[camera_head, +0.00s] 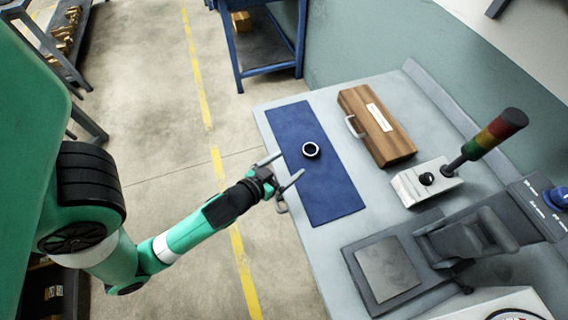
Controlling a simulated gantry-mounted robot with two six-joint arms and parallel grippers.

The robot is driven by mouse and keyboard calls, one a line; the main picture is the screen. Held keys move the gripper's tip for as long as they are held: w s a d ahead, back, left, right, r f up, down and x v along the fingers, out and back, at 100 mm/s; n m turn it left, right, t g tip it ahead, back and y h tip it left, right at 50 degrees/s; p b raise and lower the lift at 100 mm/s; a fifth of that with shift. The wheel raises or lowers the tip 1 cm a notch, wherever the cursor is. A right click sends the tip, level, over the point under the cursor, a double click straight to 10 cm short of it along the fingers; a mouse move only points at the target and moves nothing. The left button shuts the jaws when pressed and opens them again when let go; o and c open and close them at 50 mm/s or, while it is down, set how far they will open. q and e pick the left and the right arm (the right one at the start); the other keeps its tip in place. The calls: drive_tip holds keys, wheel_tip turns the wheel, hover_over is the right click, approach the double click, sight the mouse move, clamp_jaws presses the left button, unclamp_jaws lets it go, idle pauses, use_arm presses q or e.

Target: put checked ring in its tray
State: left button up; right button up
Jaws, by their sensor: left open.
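My left gripper (283,170) is open and empty at the left edge of the mat. Its two fingers point toward the ring, which lies a short way beyond the fingertips, apart from them. I cannot tell which thing is the tray for the checked ring. My right gripper is not in view.
A wooden case (384,137) with a white label and handle lies right of the mat. A control box (422,182) and a signal lamp (494,137) stand further right. A dark machine (465,237) with a grey plate (388,269) is nearer. The mat around the ring is clear.

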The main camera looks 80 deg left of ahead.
use_arm(q)
drive_tip(key=shift+s+d+r, duration=0.2)
drive_tip(key=shift+s+d, duration=0.05)
drive_tip(key=shift+s, duration=0.15)
drive_tip(key=shift+w+r, duration=0.1)
